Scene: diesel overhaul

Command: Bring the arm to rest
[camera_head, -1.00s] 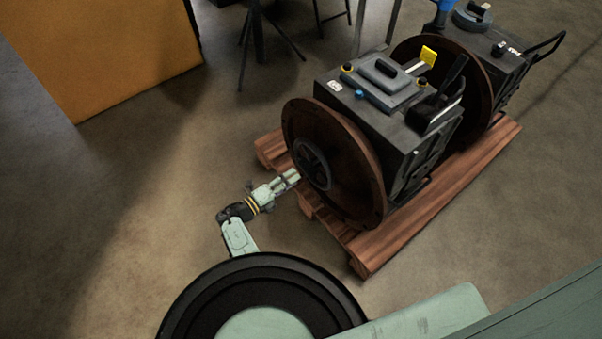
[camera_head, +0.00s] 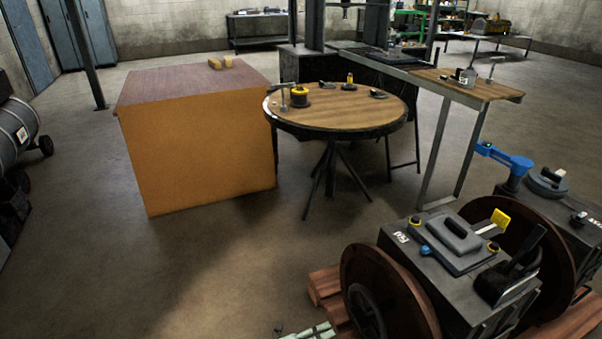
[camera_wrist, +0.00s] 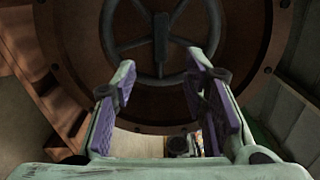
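My gripper (camera_wrist: 160,100) shows in the wrist view with its two purple-padded fingers spread apart. Nothing is between the fingers. In front of it is a brown round flange (camera_wrist: 160,70) with a dark spoked wheel at its centre; the gap between fingers and wheel is hard to judge. In the head view only a pale green bit of my arm (camera_head: 312,332) shows at the bottom edge, left of the flanged engine block (camera_head: 385,290). The fingers are out of that view.
The engine blocks stand on a wooden pallet (camera_head: 322,284) at the lower right. Behind are a round table (camera_head: 335,112) with small parts, an orange box (camera_head: 200,160) and a wooden-topped bench (camera_head: 470,85).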

